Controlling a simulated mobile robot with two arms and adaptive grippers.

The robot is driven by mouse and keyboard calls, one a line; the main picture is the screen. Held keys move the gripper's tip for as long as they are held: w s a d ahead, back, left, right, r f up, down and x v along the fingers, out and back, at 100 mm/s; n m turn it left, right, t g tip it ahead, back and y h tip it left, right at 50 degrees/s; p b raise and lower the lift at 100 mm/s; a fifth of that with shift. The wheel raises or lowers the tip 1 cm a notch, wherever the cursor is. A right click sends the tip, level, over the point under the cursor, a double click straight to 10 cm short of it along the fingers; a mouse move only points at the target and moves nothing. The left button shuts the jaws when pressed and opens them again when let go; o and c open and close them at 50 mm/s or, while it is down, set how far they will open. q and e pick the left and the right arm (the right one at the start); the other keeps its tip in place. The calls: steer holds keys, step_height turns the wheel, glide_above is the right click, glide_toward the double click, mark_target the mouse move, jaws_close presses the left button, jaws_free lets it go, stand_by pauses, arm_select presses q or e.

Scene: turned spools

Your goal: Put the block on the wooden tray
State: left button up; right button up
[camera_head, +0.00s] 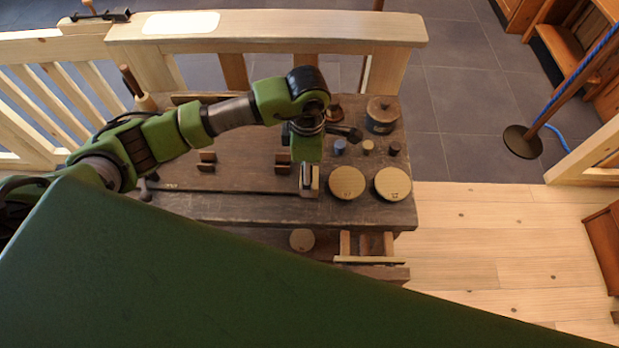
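My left arm comes in from the left over the dark wooden workbench (235,208). My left gripper (307,186) points down near the bench's front edge, just left of two round tan discs. A small pale tan piece (315,181), possibly the block, shows right at its fingertips. I cannot tell whether it is held between the fingers or stands beside them. A broad, flat brown board (240,174) lies on the bench, left of the gripper; I cannot tell whether it is the wooden tray. My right gripper is not in view.
Two round discs (347,183) (393,184) lie right of the gripper. Behind them are small spools, blue (340,146) and dark (394,148), and a lidded pot (382,115). A pale wooden railing (270,28) runs behind the bench. An open drawer (370,246) juts out in front.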

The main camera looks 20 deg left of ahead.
arm_select(q)
steer(key=shift+f+p, duration=0.35)
steer(key=shift+f, duration=0.2)
step_height(320, 180, down, 4)
steer(key=shift+a+r+p, duration=0.15)
steer(key=shift+r+p, duration=0.1)
steer(key=shift+p, duration=0.35)
steer(key=shift+w+f, duration=0.15)
steer(key=shift+f, duration=0.3)
steer(key=c, duration=1.2)
